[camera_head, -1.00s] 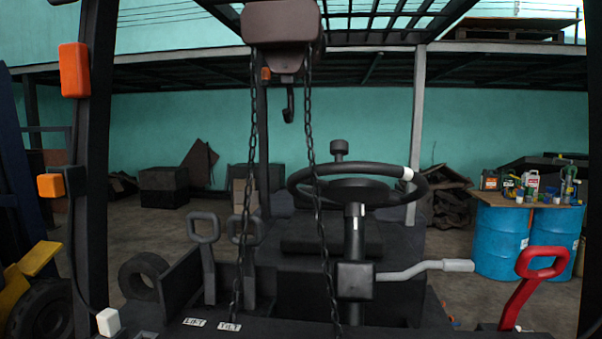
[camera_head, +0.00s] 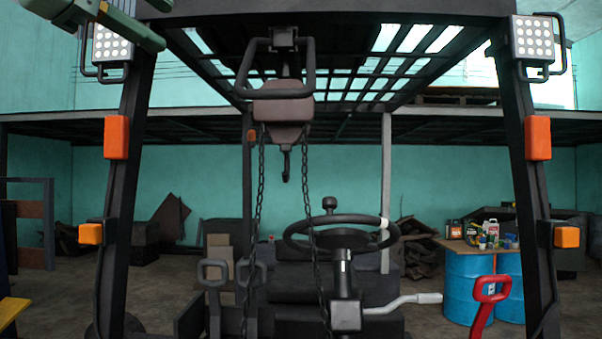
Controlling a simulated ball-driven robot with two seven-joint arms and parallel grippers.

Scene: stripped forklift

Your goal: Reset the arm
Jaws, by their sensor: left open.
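My left gripper (camera_head: 148,22) shows at the top left edge, grey-green, with its jaws apart. It is in front of the upper left post of the forklift, near the left lamp (camera_head: 112,43); I cannot tell whether it touches anything. Nothing shows between its fingers. The rest of my left arm is mostly cut off by the frame. My right gripper is not in view.
The stripped forklift's steering wheel (camera_head: 342,233) and red lever (camera_head: 489,297) are ahead, between dark posts. A hoist (camera_head: 283,108) with chains hangs from the overhead frame. Blue barrels (camera_head: 470,284) holding a board with bottles stand right. Another lamp (camera_head: 533,39) is upper right.

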